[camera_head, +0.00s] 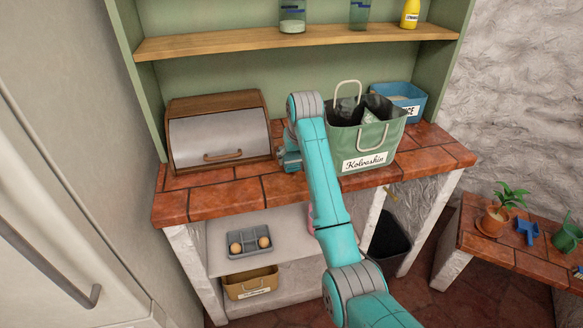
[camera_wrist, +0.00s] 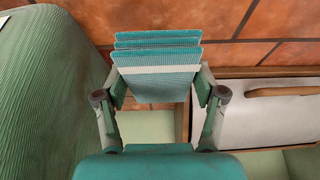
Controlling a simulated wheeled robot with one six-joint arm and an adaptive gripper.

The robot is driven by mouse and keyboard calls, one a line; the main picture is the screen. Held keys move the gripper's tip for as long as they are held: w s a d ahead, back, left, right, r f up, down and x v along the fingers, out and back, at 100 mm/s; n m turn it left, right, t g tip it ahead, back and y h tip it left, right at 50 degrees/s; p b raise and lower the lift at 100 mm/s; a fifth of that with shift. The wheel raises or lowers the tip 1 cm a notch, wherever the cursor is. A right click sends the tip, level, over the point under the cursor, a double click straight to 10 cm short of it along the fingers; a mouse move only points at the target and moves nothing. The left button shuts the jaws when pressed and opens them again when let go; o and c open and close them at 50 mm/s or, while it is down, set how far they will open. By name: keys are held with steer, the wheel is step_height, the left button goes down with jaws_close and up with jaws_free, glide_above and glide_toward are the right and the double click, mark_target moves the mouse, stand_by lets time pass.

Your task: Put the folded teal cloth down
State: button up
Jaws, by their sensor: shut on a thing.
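The folded teal cloth (camera_wrist: 158,62), with a white stripe across it, is between the fingers of my gripper (camera_wrist: 160,92) in the wrist view. The gripper is shut on it. Behind the cloth are the red-brown counter tiles (camera_wrist: 240,50); I cannot tell whether the cloth touches them. In the head view my gripper (camera_head: 289,158) is low over the counter (camera_head: 235,195), between the bread box and the green bag. My arm hides most of the gripper there, and I cannot make out the cloth.
The bread box (camera_head: 220,140) stands left of my gripper, the green Kolvashin bag (camera_head: 375,138) close on its right. A blue bin (camera_head: 410,101) is behind the bag. A wooden shelf (camera_head: 230,40) runs above. Bare tiles show along the counter's front.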

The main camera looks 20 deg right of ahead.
mark_target(293, 175)
steer(key=shift+x, duration=0.8)
steer(key=shift+f, duration=1.85)
steer(key=shift+f, duration=0.1)
steer(key=o, duration=1.6)
steer(key=shift+c, duration=0.2)
steer(key=v, duration=1.2)
steer(key=shift+s, duration=0.15)
